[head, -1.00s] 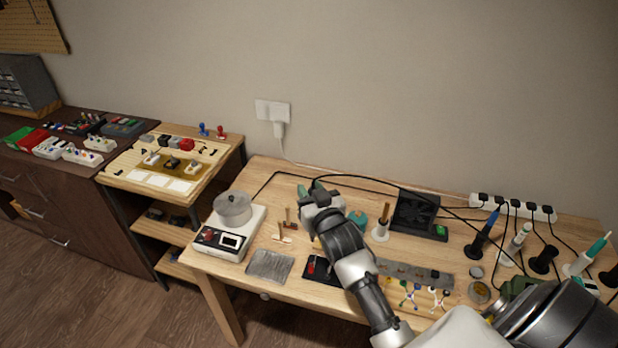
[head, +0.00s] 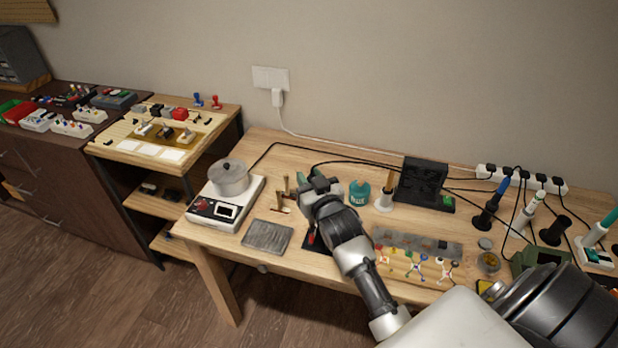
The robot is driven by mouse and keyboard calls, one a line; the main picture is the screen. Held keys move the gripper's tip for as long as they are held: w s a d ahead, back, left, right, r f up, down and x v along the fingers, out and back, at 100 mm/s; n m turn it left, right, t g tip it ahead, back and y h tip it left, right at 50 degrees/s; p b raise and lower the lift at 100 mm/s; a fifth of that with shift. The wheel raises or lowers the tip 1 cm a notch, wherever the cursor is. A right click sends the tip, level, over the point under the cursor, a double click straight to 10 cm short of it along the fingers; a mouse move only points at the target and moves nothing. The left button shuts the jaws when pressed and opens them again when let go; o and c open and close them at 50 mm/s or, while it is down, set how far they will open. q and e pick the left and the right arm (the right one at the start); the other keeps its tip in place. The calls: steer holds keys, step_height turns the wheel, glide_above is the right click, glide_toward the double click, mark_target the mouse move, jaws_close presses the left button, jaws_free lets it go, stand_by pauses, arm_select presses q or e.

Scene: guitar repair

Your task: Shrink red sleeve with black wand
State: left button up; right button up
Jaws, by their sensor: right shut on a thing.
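My right gripper (head: 318,183) is above the middle of the workbench, its arm reaching in from the lower right. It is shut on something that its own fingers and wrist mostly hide. A bit of teal shows beside the fingers, and a black cable runs close by; I cannot tell whether the held thing is the black wand. A small red piece (head: 311,238), perhaps the red sleeve, lies on a black pad (head: 313,248) partly covered by my right arm. A black upright tool or stand (head: 553,231) is at the right. My left gripper is not in view.
A scale with a pot (head: 230,178), a grey plate (head: 267,236) and small hammers (head: 281,202) are at left. Cables cross the back.

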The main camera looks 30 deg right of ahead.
steer(key=shift+p, duration=0.55)
stand_by(1.0)
stand_by(0.4)
step_height(320, 180, up, 10)
steer(key=p, duration=0.9)
steer(key=shift+p, duration=0.35)
